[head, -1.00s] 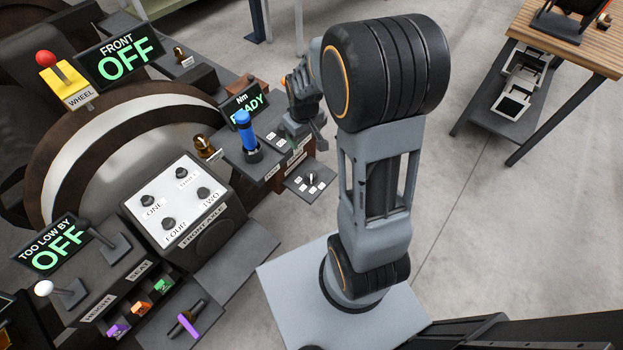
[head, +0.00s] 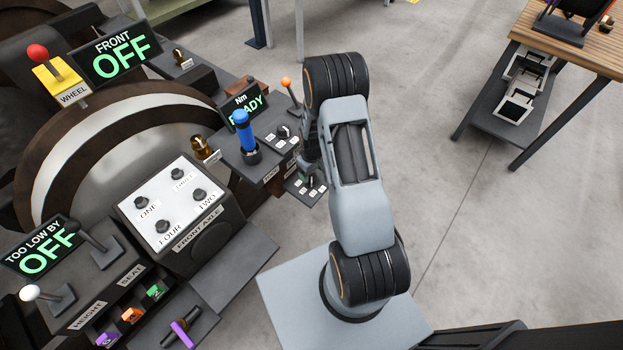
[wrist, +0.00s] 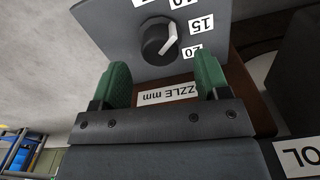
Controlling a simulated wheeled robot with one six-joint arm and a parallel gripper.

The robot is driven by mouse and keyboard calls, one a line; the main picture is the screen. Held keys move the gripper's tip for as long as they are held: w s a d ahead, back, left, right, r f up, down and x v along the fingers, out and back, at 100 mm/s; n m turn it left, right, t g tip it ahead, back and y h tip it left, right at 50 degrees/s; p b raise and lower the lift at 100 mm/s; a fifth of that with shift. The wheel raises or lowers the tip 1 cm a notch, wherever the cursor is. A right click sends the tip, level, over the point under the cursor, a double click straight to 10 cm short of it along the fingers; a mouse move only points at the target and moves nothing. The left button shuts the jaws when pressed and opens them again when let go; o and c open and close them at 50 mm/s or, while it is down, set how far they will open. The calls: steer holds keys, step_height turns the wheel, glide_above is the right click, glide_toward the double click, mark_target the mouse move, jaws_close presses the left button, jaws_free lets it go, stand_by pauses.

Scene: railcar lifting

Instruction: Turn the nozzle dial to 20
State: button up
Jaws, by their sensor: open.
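The nozzle dial (wrist: 157,44) is a dark round knob with a white pointer on a grey plate in the wrist view. Labels 15 (wrist: 201,26) and 20 (wrist: 192,53) sit to its right. The pointer is on the knob's right side, towards the 15; its exact setting is hard to read. The NOZZLE mm label (wrist: 167,94) is upside down below it. My gripper (wrist: 164,75) is open, its green fingers apart on either side of the label, just short of the knob. In the head view the dial (head: 311,181) is small and partly hidden by my gripper (head: 311,168).
A blue-handled lever (head: 242,130), an orange-tipped lever (head: 288,88) and another dial (head: 283,131) stand close to my gripper. The Nm READY display (head: 243,102) is behind them. Open floor lies to the right, up to a wooden bench (head: 590,50).

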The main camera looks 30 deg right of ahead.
mark_target(312, 177)
steer(key=shift+f, duration=2.3)
steer(key=c, duration=0.9)
steer(key=shift+c, duration=0.2)
